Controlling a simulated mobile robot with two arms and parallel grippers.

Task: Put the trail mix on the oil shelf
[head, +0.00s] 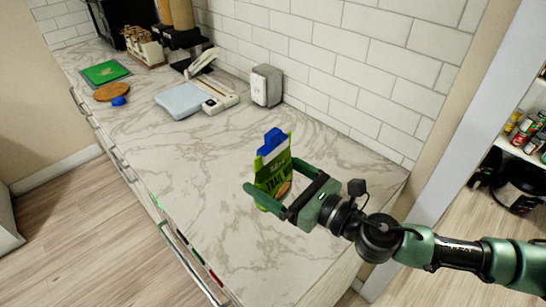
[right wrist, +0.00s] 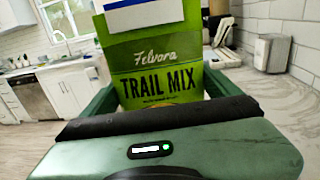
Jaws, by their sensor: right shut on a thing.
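The trail mix (head: 272,160) is a green bag with a blue top. It stands upright above the front right part of the marble counter in the head view. My right gripper (head: 270,176) is shut on it, with a finger on each side. In the right wrist view the trail mix (right wrist: 160,65) shows its printed name and fills the space between the fingers. I cannot tell whether its base touches the counter. Shelving (head: 524,158) with cans and jars shows at the right edge; I cannot tell which shelf is the oil shelf. My left gripper is out of view.
The counter (head: 185,150) is clear around the bag. Farther back are a grey toaster-like box (head: 266,86), a white scale-like device (head: 216,94), a blue board (head: 182,101) and dispensers (head: 182,38). A wall end (head: 440,140) stands between counter and shelving.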

